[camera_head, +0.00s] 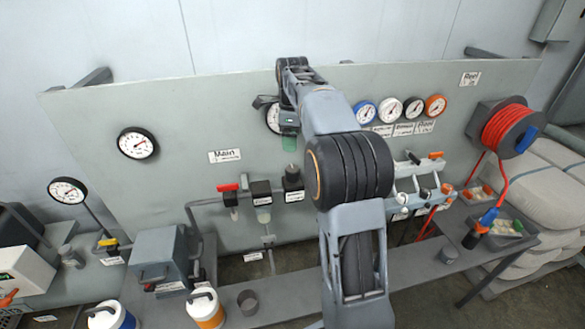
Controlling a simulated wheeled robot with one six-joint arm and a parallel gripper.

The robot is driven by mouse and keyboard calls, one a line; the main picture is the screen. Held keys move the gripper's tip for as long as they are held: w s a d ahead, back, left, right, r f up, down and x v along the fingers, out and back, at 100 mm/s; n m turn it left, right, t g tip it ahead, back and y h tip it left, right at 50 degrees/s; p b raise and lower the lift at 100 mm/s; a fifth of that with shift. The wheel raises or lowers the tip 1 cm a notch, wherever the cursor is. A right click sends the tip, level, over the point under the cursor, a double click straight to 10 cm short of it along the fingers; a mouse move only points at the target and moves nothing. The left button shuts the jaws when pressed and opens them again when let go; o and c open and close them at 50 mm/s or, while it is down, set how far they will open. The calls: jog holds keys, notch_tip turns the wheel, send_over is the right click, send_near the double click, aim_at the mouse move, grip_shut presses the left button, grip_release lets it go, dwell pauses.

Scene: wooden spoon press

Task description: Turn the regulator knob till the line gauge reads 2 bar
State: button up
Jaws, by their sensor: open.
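My gripper (289,141) hangs at the end of my arm, pointing down in front of the grey panel. It is open, and nothing shows in it. Just below it, apart from it in the picture, is a black regulator block (292,183) with a knob-like top (292,169). A second black block (261,188) with a clear bowl is left of it. A white dial gauge (272,119) sits behind my gripper and is partly hidden. I cannot tell for certain that it is the line gauge, and its needle is not readable.
A red-handled valve (228,188) sits on the pipe at left. A large gauge (137,143) and a row of small coloured gauges (390,110) are on the panel (200,110). A red hose reel (508,128) is at right. Jugs (205,308) stand on the bench in front.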

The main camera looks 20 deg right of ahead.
aim_at(293, 168)
jog(key=shift+m, duration=0.5)
jog(key=f, duration=0.9)
jog(key=f+p, duration=0.1)
jog(key=f, duration=0.3)
jog(key=shift+w+d+f, duration=0.2)
jog(key=shift+w+f, duration=0.1)
jog(key=shift+f, duration=0.05)
jog(key=c, duration=0.9)
jog(key=shift+n, duration=0.4)
